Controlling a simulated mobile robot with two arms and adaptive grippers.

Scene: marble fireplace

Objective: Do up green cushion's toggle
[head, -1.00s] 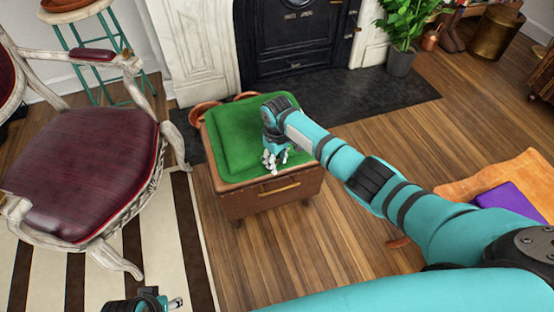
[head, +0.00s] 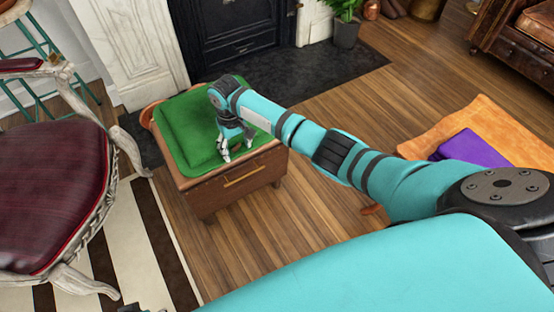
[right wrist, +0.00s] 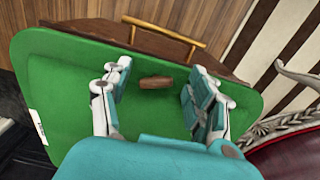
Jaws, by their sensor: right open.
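The green cushion (head: 185,137) lies flat on a small wooden chest, and it fills much of the right wrist view (right wrist: 70,95). A brown wooden toggle (right wrist: 156,82) lies on the cushion near the edge on the drawer-handle side. No loop can be made out. My right gripper (head: 236,150) is open above the front part of the cushion. In the right wrist view its fingers (right wrist: 158,72) stand on either side of the toggle, apart from it. A sliver of my left gripper (head: 140,308) shows at the bottom edge; its fingers are hidden.
The wooden chest (head: 230,190) has a brass handle at its front. A dark red armchair (head: 50,190) stands close on the left, on a striped rug (head: 140,245). The fireplace (head: 240,45) is behind. Orange and purple cloths (head: 480,150) lie right; bare floor lies between.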

